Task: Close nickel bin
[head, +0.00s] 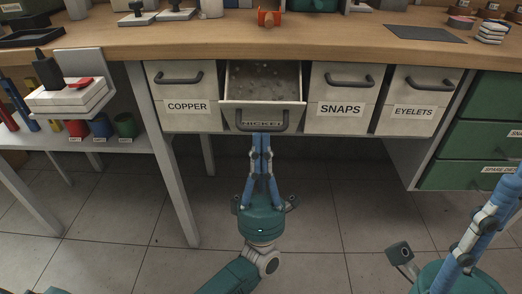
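The nickel bin (263,118) is a pale drawer under the workbench, pulled out so that its inside shows, with small bits on its floor. Its dark handle (262,127) runs across the front, partly over the NICKEL label. My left gripper (261,138) points at the middle of this handle from the near side, its blue fingers drawn together. The tips are at the lower edge of the handle; I cannot tell whether they touch it. My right gripper (513,185) is at the right edge, its tips partly cut off, away from the bin.
The copper (187,122), snaps (339,125) and eyelets (412,127) bins beside it are closed. The wooden benchtop (200,43) is above. A table leg (175,170) and side shelf (100,142) stand at left, green drawers (480,145) at right. The tiled floor in front is clear.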

